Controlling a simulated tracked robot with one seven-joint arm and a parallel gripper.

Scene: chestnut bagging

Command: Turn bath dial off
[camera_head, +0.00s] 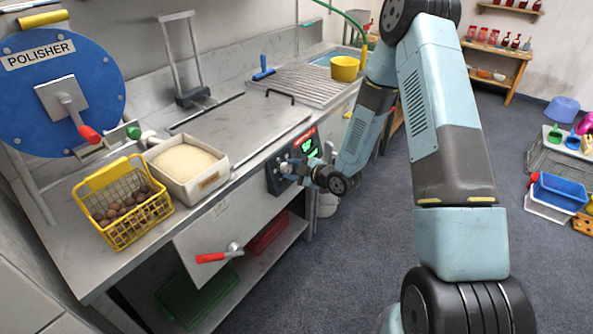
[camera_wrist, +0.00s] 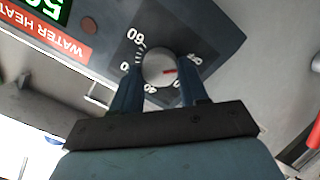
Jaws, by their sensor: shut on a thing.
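The bath dial (camera_wrist: 156,66) is a round pale knob with a red pointer mark, set on a dark plate with white numbers in the wrist view. The mark points to the right of that picture. My gripper (camera_wrist: 160,82) has its two blue fingers on either side of the dial and is shut on it. In the head view my gripper (camera_head: 291,170) is at the dark control panel (camera_head: 273,182) on the bench front, and the dial is mostly hidden there. A green lit display (camera_head: 308,145) sits on the panel; it is cut off in the wrist view.
The steel bench (camera_head: 225,125) holds a yellow basket of chestnuts (camera_head: 127,226), a white tray (camera_head: 205,182) of pale grains and a blue polisher (camera_head: 100,75). A red-handled lever (camera_head: 212,257) sticks out from the bench front.

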